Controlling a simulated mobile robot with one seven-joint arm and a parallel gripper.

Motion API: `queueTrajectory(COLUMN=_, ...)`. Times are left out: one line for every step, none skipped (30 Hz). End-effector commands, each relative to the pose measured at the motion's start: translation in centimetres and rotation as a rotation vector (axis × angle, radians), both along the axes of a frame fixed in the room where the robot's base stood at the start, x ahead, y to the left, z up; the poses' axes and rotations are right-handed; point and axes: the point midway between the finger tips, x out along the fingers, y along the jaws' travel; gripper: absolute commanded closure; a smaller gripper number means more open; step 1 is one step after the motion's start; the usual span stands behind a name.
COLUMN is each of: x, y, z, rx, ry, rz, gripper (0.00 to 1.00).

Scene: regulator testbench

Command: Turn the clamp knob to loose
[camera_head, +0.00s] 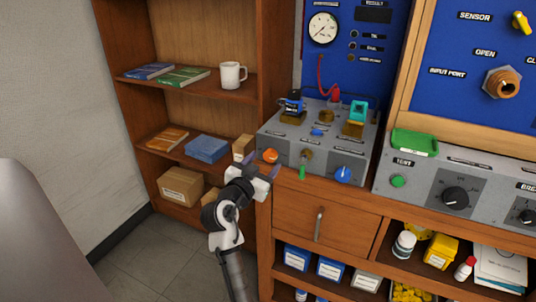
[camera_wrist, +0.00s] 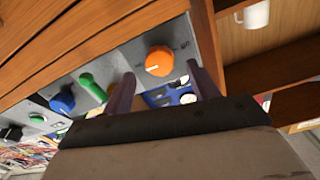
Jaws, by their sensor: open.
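An orange knob (camera_head: 270,156) sits at the left end of the grey bench panel's front; its label is too small to read in the head view. In the wrist view the orange knob (camera_wrist: 159,61) shows a white pointer line and lies between my two fingertips in the picture. My gripper (camera_head: 263,167) is open and empty, just in front of the knob; I cannot tell whether a finger touches it. In the wrist view my gripper (camera_wrist: 160,74) has one finger on each side of the knob.
A green lever (camera_head: 302,172) and a blue knob (camera_head: 343,174) are on the same panel, right of the orange knob. A drawer (camera_head: 330,218) is below. A shelf with books and a white mug (camera_head: 232,75) stands at left. Floor at left is clear.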

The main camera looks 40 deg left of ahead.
Motion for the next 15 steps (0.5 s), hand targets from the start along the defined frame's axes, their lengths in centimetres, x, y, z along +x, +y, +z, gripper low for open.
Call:
queueTrajectory(x=0.9, y=0.2, z=0.2, rx=0.000, ry=0.000, rz=-0.001, gripper=0.41)
queueTrajectory(x=1.3, y=0.3, z=0.2, rx=0.000, ry=0.000, rz=0.000, gripper=0.41)
queueTrajectory(x=1.8, y=0.4, z=0.2, rx=-0.001, ry=0.001, rz=0.000, gripper=0.41)
queueTrajectory(x=2.1, y=0.5, z=0.2, rx=-0.001, ry=0.000, rz=0.000, gripper=0.41)
queueTrajectory(x=2.4, y=0.6, z=0.1, rx=-0.001, ry=0.000, rz=0.000, gripper=0.41)
queueTrajectory(x=2.8, y=0.6, z=0.1, rx=-0.001, ry=0.000, rz=0.000, gripper=0.41)
queueTrajectory(x=3.0, y=0.7, z=0.1, rx=0.000, ry=0.000, rz=-0.001, gripper=0.41)
queueTrajectory(x=3.1, y=0.7, z=0.1, rx=0.000, ry=0.000, rz=0.000, gripper=0.41)
queueTrajectory(x=3.3, y=0.8, z=0.1, rx=0.000, ry=-0.001, rz=0.000, gripper=0.41)
queueTrajectory(x=3.3, y=0.8, z=0.1, rx=0.001, ry=-0.001, rz=0.001, gripper=0.41)
queueTrajectory(x=3.4, y=0.8, z=0.1, rx=0.001, ry=-0.001, rz=0.001, gripper=0.41)
queueTrajectory(x=3.4, y=0.8, z=0.0, rx=0.001, ry=-0.001, rz=0.001, gripper=0.41)
queueTrajectory(x=3.4, y=0.8, z=0.0, rx=0.001, ry=-0.001, rz=0.001, gripper=0.41)
queueTrajectory(x=3.4, y=0.8, z=0.0, rx=0.001, ry=-0.001, rz=0.001, gripper=0.41)
queueTrajectory(x=3.4, y=0.8, z=0.0, rx=0.000, ry=-0.001, rz=0.002, gripper=0.41)
